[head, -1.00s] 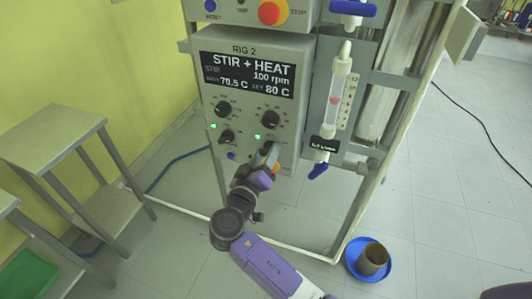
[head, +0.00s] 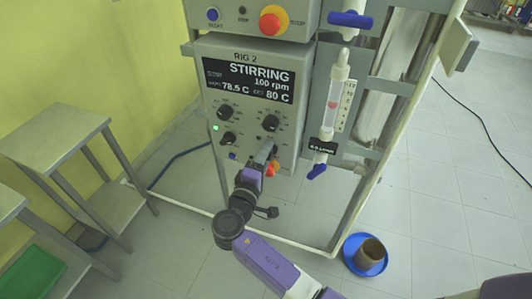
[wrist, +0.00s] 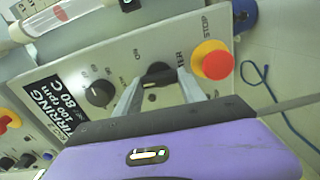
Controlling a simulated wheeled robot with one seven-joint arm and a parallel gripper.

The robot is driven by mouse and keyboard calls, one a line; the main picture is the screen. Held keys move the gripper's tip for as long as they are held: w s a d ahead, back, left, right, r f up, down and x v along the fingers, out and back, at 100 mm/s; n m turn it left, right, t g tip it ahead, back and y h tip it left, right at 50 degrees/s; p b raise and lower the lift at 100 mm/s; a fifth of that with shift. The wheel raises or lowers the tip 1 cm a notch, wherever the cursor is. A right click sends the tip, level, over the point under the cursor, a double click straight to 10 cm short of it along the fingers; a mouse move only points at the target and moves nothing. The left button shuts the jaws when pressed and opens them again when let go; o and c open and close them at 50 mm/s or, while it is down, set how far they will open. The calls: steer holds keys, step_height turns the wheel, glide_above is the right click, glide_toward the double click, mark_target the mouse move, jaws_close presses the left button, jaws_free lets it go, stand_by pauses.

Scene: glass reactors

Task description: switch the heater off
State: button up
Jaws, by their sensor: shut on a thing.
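The control box (head: 298,60) marked RIG 2 has a dark display (head: 247,81) reading STIRRING, 100 rpm, about 78.5 C and set 80 C. The black heater switch knob (wrist: 157,74) sits between my gripper's fingertips (wrist: 160,77) in the wrist view, below printed ON and partly hidden HEATER lettering. My gripper (head: 266,153) is shut on this knob at the lower right of the panel in the head view, where it hides most of it. The left green lamp (head: 215,127) is lit. The lamp above the heater switch (head: 258,138) looks dark.
A red stop button (wrist: 212,60) on a yellow base is close beside my gripper. Other knobs (wrist: 97,93) are nearby. A glass tube with blue valves (head: 337,92) stands right of the box. A blue dish with a brown cup (head: 371,252) is on the floor.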

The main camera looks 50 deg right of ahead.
steer(key=shift+n, duration=0.5)
steer(key=o, duration=1.4)
steer(key=shift+c, duration=0.2)
steer(key=shift+a, duration=0.1)
steer(key=b+v, duration=0.1)
steer(key=v, duration=0.6)
steer(key=shift+a, duration=0.3)
steer(key=shift+s, duration=0.1)
